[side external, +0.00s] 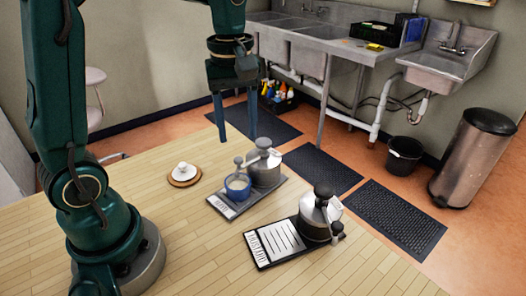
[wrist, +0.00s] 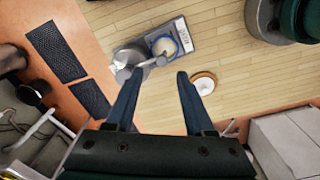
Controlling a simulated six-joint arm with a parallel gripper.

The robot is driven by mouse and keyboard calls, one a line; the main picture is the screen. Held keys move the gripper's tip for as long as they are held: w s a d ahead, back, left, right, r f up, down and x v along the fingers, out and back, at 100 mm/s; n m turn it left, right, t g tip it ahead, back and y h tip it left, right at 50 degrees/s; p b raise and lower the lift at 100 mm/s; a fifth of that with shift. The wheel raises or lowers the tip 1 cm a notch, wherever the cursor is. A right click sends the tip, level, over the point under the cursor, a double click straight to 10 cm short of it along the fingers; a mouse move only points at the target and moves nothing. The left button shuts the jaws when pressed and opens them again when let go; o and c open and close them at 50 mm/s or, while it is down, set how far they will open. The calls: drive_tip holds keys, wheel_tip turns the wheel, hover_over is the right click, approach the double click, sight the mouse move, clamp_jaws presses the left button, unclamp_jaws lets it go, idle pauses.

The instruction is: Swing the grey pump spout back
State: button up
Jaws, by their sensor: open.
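The grey pump (side external: 264,165) is a squat metal canister with a grey top, standing on a dark grey labelled tray (side external: 222,209). Its grey spout (side external: 239,161) points out over a blue cup (side external: 238,187) on the same tray. In the wrist view the pump (wrist: 129,62) sits just left of the fingers, with its spout (wrist: 152,62) reaching right toward the pale-filled blue cup (wrist: 163,45). My gripper (side external: 235,139) is open and empty, pointing down above the table near the pump. Its two blue fingers (wrist: 158,77) are apart with nothing between them.
A second metal pump with a black top (side external: 321,213) stands on a black-and-white labelled tray (side external: 276,242) at front right. A small white item (side external: 184,171) sits on a round wooden coaster (side external: 184,182) to the left.

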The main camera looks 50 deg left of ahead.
sight(239, 158)
drive_tip(key=shift+s+a+f, duration=0.1)
drive_tip(key=shift+f, duration=2.75)
drive_tip(key=shift+c, duration=0.3)
clamp_jaws()
